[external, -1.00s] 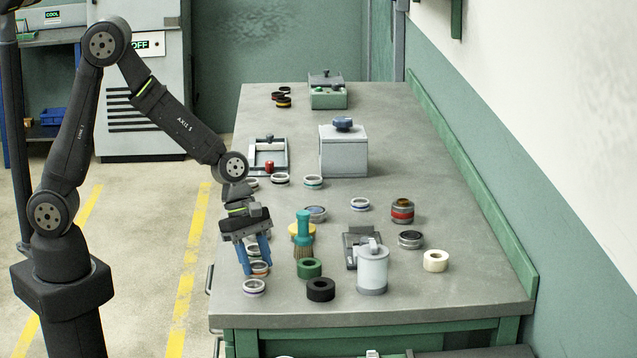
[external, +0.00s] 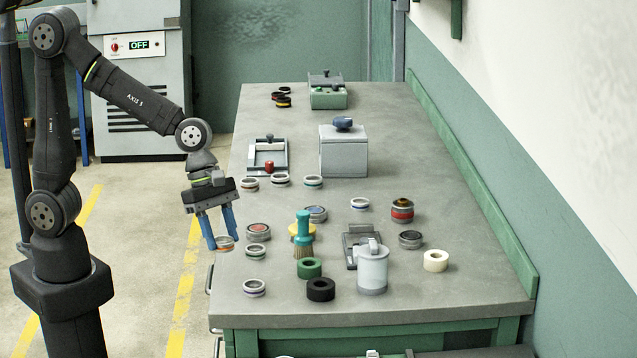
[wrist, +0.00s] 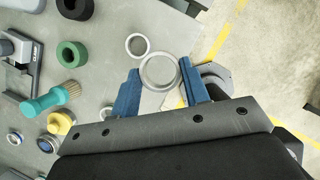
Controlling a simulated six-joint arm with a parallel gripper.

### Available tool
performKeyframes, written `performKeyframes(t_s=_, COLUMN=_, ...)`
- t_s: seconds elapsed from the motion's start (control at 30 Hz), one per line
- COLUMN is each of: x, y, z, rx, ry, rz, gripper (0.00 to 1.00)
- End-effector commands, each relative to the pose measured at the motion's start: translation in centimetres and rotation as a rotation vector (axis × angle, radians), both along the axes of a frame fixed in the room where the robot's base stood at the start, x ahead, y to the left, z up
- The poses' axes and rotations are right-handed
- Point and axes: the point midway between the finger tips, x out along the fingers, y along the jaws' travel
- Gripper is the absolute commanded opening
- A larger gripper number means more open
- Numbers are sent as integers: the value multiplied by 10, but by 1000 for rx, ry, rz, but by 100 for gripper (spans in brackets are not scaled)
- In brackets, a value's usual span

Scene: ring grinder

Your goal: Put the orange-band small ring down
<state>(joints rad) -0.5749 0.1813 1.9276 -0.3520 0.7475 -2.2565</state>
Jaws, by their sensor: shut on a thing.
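The orange-band small ring (external: 225,243) is between the blue fingers of my gripper (external: 223,240). The gripper points down and is shut on the ring near the fingertips. The ring appears over the left edge of the grey bench (external: 400,290); its exact height is unclear. In the wrist view the held ring (wrist: 146,82) sits between the two fingertips (wrist: 159,71), with its open centre showing. Its orange band is not seen clearly there.
Nearby on the bench are a ring (external: 257,250), a red-topped ring (external: 258,231) and a front ring (external: 254,288). A teal-handled brush (external: 303,230), green ring (external: 309,268) and black ring (external: 321,290) stand to the right. Floor lies left of the bench edge.

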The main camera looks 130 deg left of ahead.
Motion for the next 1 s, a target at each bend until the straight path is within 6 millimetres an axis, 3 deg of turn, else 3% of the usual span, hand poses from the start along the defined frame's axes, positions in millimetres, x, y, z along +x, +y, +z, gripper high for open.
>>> performKeyframes(t_s=0.27, x=2, y=-8, z=6, rx=0, ry=0, rz=3, gripper=14)
performKeyframes(t_s=0.37, x=7, y=3, z=8, rx=-1, ry=1, rz=26, gripper=14)
performKeyframes(t_s=0.47, x=18, y=31, z=13, rx=-2, ry=0, rz=76, gripper=14)
performKeyframes(t_s=0.57, x=30, y=73, z=18, rx=-4, ry=1, rz=154, gripper=14)
performKeyframes(t_s=0.73, x=44, y=161, z=25, rx=-6, ry=1, rz=308, gripper=14)
performKeyframes(t_s=1.0, x=33, y=303, z=27, rx=-8, ry=2, rz=558, gripper=14)
